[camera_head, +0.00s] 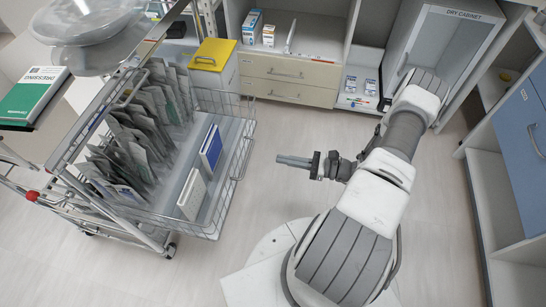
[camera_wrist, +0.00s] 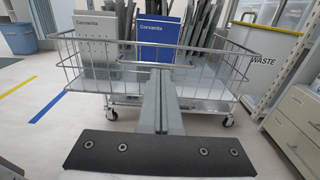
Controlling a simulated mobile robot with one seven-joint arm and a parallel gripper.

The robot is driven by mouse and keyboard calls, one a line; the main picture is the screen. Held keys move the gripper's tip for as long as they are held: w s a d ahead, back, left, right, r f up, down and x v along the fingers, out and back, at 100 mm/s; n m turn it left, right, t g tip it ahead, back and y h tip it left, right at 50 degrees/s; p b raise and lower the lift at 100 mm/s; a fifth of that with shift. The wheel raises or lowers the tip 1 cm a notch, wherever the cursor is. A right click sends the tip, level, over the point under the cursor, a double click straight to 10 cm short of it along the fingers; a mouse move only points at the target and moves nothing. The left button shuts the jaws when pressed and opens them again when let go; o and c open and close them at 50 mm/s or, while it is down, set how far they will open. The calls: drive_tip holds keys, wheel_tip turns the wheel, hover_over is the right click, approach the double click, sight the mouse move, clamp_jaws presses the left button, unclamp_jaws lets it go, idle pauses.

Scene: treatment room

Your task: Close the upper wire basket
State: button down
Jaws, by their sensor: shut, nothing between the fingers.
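The wire basket (camera_head: 231,150) sticks out of the metal cart toward my gripper, in the head view. It holds several upright grey packets (camera_head: 130,145), a white box (camera_head: 192,194) and a blue-and-white box (camera_head: 211,147). In the wrist view its front wires (camera_wrist: 90,92) span the picture, with a grey box (camera_wrist: 97,48) and a blue box (camera_wrist: 158,40) labelled Corvanita behind them. My gripper (camera_head: 279,160) is shut and empty, its fingers pointing at the basket's front, with a gap in the head view. In the wrist view the fingers (camera_wrist: 161,72) overlap the front handle bar; contact is unclear.
A yellow-lidded waste bin (camera_head: 214,55) stands behind the basket. Cream drawers (camera_head: 290,80) and a dry cabinet (camera_head: 440,45) line the back. Blue-fronted cabinets (camera_head: 525,125) stand at right. The floor (camera_head: 275,205) between basket and arm is clear.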

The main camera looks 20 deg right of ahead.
sight(237, 151)
drive_tip(key=b+x, duration=0.2)
drive_tip(key=x, duration=1)
drive_tip(key=shift+a, duration=0.1)
drive_tip(key=shift+w+a, duration=0.1)
